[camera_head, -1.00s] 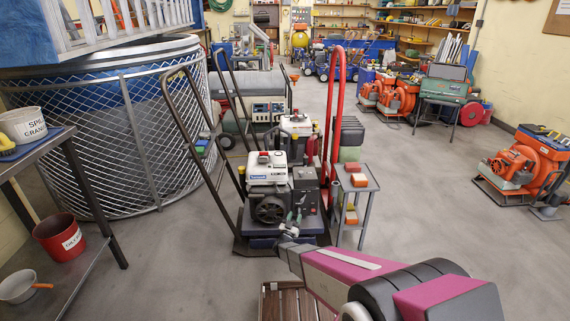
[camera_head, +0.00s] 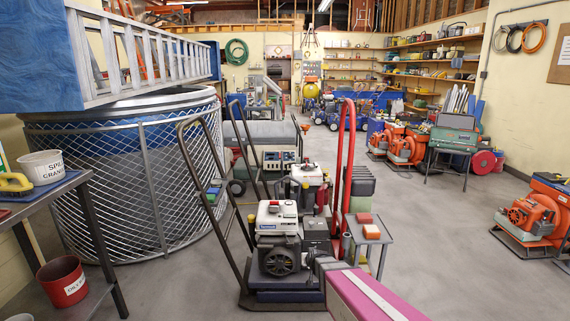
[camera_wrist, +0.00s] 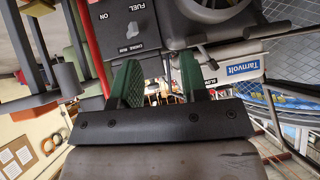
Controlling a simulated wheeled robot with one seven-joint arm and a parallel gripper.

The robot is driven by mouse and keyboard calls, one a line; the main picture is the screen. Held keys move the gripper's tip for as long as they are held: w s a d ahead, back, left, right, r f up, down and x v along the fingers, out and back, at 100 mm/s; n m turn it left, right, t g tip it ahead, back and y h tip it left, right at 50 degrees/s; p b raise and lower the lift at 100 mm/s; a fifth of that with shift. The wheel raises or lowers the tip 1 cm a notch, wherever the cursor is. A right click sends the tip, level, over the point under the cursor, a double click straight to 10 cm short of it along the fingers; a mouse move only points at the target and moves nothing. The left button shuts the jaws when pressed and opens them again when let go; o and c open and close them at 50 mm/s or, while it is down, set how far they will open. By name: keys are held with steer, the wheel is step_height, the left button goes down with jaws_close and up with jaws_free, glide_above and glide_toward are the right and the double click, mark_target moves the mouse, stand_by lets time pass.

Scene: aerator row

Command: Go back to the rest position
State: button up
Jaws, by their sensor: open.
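My gripper (camera_wrist: 158,68) shows in the wrist view with two green-padded fingers apart and nothing between them. In the head view my arm reaches from the bottom edge toward the aerator (camera_head: 278,250), which has a white and black engine and tall dark handles. My fingers cannot be made out there. Whether they touch the engine cannot be told.
A small grey side table (camera_head: 372,238) with orange and red blocks stands right of the aerator. A mesh-wrapped blue tank (camera_head: 130,180) stands at left. A workbench (camera_head: 45,190) is at the left edge, a red bucket (camera_head: 65,283) below.

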steer(key=s+d+r+g, duration=0.2)
steer(key=s+r+g, duration=0.1)
steer(key=s, duration=0.4)
steer(key=s+d+r+g+h, duration=0.1)
steer(key=s+d+r+g, duration=0.2)
steer(key=s, duration=0.5)
steer(key=s+d+r+g, duration=0.3)
steer(key=s, duration=0.4)
steer(key=shift+s+d+r+m+g+h, duration=0.2)
steer(key=shift+s+r+m+g+h, duration=0.05)
steer(key=shift+r+m+g+h, duration=0.15)
